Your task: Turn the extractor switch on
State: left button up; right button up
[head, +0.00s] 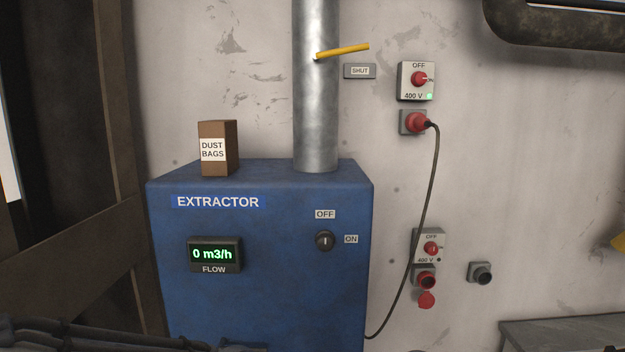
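The blue extractor (265,290) stands against the wall in the head view. Its rotary switch (325,241) is a dark round knob on the front, right of the middle. The light mark on the knob stands upright, towards the OFF label (325,214) above; the ON label (351,239) is to its right. The flow display (214,254) reads 0 m3/h. A dark arm part of mine shows along the bottom left edge, below and left of the switch. I see no fingers of either gripper, and nothing touches the switch.
A metal duct (316,110) rises from the extractor, with a yellow lever (343,51) beside a SHUT label (360,71). A dust bags box (218,148) stands on top. A cable (430,200) runs from the upper red plug (414,122) down behind the extractor's right side.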

aim_at(326, 240)
jog(key=u, duration=1.65)
jog(key=k, duration=1.25)
jog(key=z, duration=2)
jog(key=i, duration=0.5)
jog(key=z, duration=0.05)
